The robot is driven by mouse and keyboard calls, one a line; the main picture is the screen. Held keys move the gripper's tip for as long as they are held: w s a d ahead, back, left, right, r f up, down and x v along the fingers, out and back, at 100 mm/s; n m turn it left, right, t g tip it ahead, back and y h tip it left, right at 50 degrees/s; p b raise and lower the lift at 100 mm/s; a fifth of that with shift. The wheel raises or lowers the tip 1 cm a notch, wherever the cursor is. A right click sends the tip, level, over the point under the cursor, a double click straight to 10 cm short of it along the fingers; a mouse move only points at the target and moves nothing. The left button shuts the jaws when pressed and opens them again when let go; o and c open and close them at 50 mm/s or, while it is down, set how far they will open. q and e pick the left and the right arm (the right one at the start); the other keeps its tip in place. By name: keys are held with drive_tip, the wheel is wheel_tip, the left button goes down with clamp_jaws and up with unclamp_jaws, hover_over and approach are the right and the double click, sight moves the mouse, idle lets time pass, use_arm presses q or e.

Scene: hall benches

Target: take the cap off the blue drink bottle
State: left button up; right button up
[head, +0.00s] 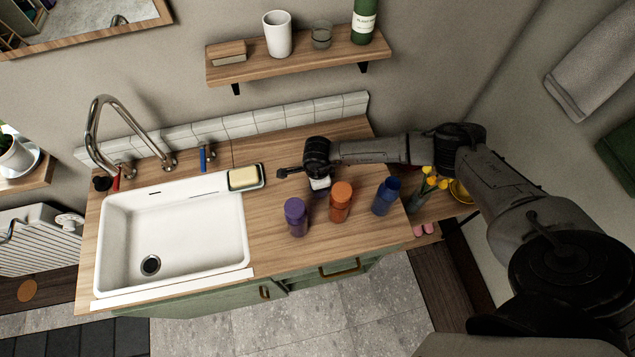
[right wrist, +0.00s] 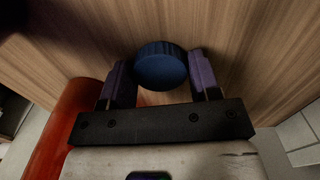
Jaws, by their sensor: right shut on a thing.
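The blue drink bottle (head: 384,199) stands upright near the right end of the wooden counter in the head view. Its mouth is too small to make out clearly. My right gripper (head: 319,187) is to the left of that bottle and apart from it, behind the orange and purple bottles. In the right wrist view a round blue cap (right wrist: 160,66) with a ridged rim sits between the two fingers of my right gripper (right wrist: 159,80), which is shut on it. Bare wood shows beyond the cap. My left gripper is not in view.
An orange bottle (head: 340,203) and a purple bottle (head: 296,217) stand close in front of my right gripper. To the left are a soap dish (head: 260,184) and a white sink (head: 120,240). Yellow flowers (head: 430,180) stand beyond the counter's right end. A shelf (head: 300,62) hangs above.

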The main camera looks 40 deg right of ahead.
drive_tip(key=shift+f, duration=0.15)
drive_tip(key=o, duration=1)
drive_tip(key=shift+r, duration=6.2)
